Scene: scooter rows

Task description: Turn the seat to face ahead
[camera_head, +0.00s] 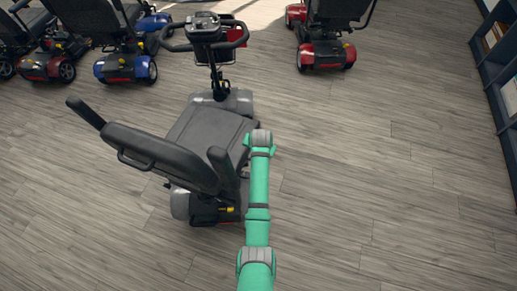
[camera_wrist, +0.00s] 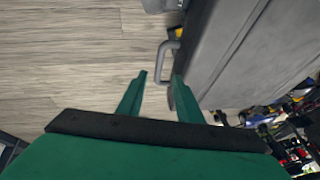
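A grey mobility scooter stands in the middle of the head view. Its dark seat back (camera_head: 160,155) is slanted in the picture, with armrests (camera_head: 86,113) sticking out, and is not square to the tiller (camera_head: 205,30). A loop handle (camera_head: 133,160) is on the seat back's rear. My green arm reaches up along the scooter's right side; the gripper itself is hidden there. In the wrist view my gripper (camera_wrist: 160,75) is open, and a grey loop handle (camera_wrist: 163,61) on a grey panel (camera_wrist: 222,50) shows between and just beyond the fingertips. Contact is unclear.
Several other scooters stand at the top left (camera_head: 105,35), and a red and black one (camera_head: 325,45) stands at the top right. A dark shelf unit (camera_head: 497,75) runs along the right edge. The wood floor (camera_head: 380,180) is clear to the right.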

